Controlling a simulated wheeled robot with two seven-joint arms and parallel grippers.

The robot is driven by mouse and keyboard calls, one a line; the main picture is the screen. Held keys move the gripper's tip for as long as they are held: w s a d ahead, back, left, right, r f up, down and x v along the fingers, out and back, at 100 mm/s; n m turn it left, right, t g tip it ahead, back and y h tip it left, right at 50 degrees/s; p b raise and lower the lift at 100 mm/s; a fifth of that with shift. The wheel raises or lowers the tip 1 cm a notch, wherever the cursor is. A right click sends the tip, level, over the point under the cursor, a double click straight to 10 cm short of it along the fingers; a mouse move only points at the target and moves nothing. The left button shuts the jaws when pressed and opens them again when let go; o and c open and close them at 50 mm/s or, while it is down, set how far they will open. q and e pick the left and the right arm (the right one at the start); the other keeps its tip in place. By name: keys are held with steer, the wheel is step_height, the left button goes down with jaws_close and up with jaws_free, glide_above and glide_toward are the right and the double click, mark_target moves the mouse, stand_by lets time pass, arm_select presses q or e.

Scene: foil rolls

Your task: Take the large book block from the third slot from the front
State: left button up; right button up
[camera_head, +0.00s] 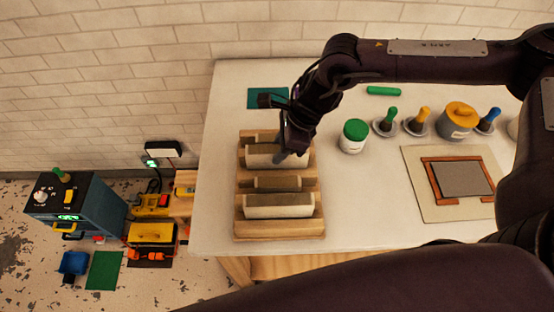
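A wooden rack (240,218) with several slots stands on the left part of the table. In the third row from the front sits a large pale book block (260,158), partly hidden at its right end by my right gripper (286,158). My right gripper points down from above at that end. Whether its fingers are open or shut on the block does not show. A second large block (280,207) sits in the front row, a smaller block (277,183) behind it, and another smaller one (260,137) at the back. My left gripper is not in view.
A green-lidded jar (353,136), a green roll (384,90), several coloured-handled tools, an orange-lidded pot (458,118) and a board with a grey plate (462,179) stand right of the rack. A teal mat (256,98) lies behind it. My dark arm crosses the foreground.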

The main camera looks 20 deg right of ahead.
jaws_close()
